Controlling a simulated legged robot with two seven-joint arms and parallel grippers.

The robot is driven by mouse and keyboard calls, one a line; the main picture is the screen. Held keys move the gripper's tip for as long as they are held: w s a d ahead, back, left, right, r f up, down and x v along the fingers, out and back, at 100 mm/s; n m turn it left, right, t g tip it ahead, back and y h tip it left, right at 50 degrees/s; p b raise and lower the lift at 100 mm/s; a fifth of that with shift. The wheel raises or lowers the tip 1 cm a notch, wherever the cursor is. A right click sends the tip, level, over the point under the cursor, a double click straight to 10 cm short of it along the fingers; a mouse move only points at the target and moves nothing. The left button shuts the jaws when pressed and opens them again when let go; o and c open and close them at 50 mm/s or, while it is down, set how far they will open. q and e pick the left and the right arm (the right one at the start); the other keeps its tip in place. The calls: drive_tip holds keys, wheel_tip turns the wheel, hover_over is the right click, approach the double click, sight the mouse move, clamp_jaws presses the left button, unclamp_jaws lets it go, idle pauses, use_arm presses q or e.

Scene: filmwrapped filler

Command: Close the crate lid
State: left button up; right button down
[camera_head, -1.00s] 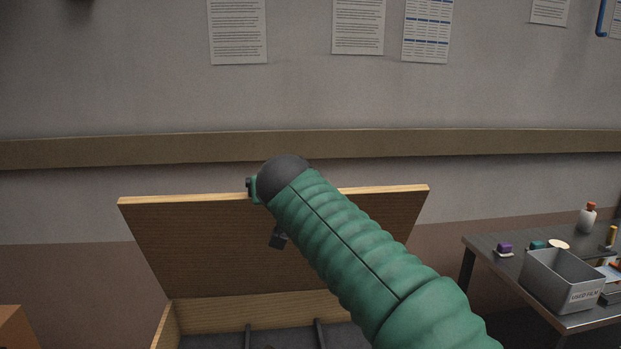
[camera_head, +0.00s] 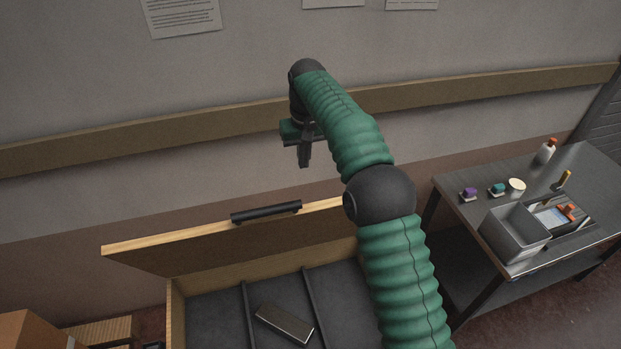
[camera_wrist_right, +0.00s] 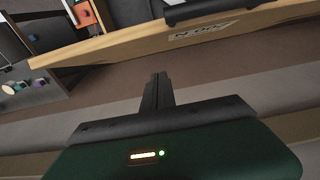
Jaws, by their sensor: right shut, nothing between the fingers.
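The wooden crate (camera_head: 175,317) stands open in the head view, with a dark lined floor. Its lid (camera_head: 150,254) is raised and tilted, with a black handle (camera_head: 266,212) on its top edge. My right gripper (camera_head: 304,163) is shut and empty, up above and behind the lid's top edge, apart from it. In the right wrist view the shut fingers (camera_wrist_right: 158,80) point towards the lid (camera_wrist_right: 140,43), which crosses the upper part with the handle (camera_wrist_right: 210,8) and a printed label. My left gripper is out of view.
A dark flat box (camera_head: 284,325) lies in the crate between two dark ribs. A metal table (camera_head: 450,193) at right carries a grey bin (camera_head: 515,238), a bottle (camera_head: 546,151) and small items. A cardboard box (camera_head: 30,330) is at lower left. The wall is behind.

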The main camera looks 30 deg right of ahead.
drive_tip(key=s+f+p, duration=0.1)
drive_tip(key=f, duration=0.2)
drive_tip(key=s+f+p, duration=0.1)
drive_tip(key=f, duration=0.2)
drive_tip(key=f+p, duration=0.1)
drive_tip(key=f, duration=0.2)
drive_tip(key=shift+s+a+f+p, duration=0.1)
drive_tip(key=shift+s+f+p, duration=0.2)
drive_tip(key=shift+s+f, duration=0.1)
drive_tip(key=shift+s, duration=0.35)
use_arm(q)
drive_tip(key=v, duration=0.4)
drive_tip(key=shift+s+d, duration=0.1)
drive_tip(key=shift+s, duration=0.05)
use_arm(e)
drive_tip(key=shift+f, duration=0.1)
